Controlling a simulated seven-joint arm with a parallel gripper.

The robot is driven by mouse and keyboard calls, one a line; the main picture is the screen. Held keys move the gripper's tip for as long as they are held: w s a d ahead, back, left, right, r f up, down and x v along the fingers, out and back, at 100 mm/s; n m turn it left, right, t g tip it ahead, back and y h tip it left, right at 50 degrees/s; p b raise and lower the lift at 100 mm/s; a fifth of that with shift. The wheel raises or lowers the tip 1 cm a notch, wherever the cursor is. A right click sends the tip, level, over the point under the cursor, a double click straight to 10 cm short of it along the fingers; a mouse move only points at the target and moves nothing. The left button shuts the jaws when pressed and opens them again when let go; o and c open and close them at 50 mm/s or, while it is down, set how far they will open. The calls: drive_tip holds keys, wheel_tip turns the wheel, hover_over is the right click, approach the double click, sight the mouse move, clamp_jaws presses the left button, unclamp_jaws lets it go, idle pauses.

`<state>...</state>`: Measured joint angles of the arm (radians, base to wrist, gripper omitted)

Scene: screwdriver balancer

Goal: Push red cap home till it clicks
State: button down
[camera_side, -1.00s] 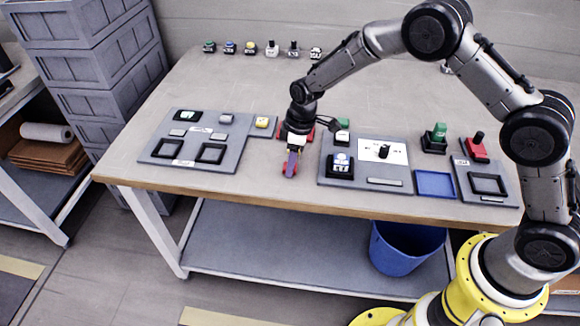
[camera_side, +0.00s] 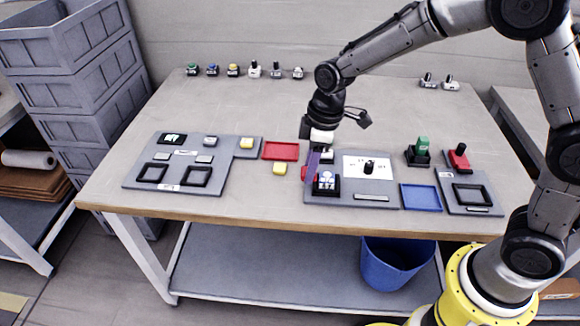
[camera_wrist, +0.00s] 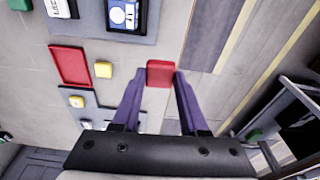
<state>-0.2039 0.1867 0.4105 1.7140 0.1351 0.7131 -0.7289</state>
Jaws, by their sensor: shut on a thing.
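My gripper (camera_wrist: 158,78) is shut on a red cap (camera_wrist: 160,73), held between the tips of its two purple fingers in the wrist view. In the side view my gripper (camera_side: 312,165) hangs at the left edge of the middle board (camera_side: 345,199), with the red cap (camera_side: 308,173) showing low beside the fingers. A black unit with a lit display (camera_side: 326,182) stands on that board just right of the cap; the display also shows in the wrist view (camera_wrist: 123,14). I cannot tell whether the cap touches the board. No seat for the cap is clearly visible.
A red tray (camera_side: 280,150) is empty, with a yellow cap (camera_side: 279,168) loose in front of it. A left board (camera_side: 220,172) carries frames and buttons. A blue tray (camera_side: 420,197), a green part (camera_side: 422,146) and a red-based black knob (camera_side: 459,157) stand to the right.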

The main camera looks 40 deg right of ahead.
drive_tip(key=s+r, duration=0.2)
drive_tip(key=s, duration=0.1)
hover_over(327, 177)
drive_tip(key=f, duration=0.3)
drive_tip(key=shift+s+d+m, duration=0.1)
drive_tip(key=shift+s+m, duration=0.1)
drive_tip(key=shift+m, duration=0.1)
drive_tip(key=shift+w+d+f, duration=0.1)
drive_tip(key=shift+f, duration=1.85)
drive_tip(key=shift+f, duration=0.85)
drive_tip(key=shift+c, duration=1.8)
unclamp_jaws()
drive_tip(key=shift+r, duration=0.15)
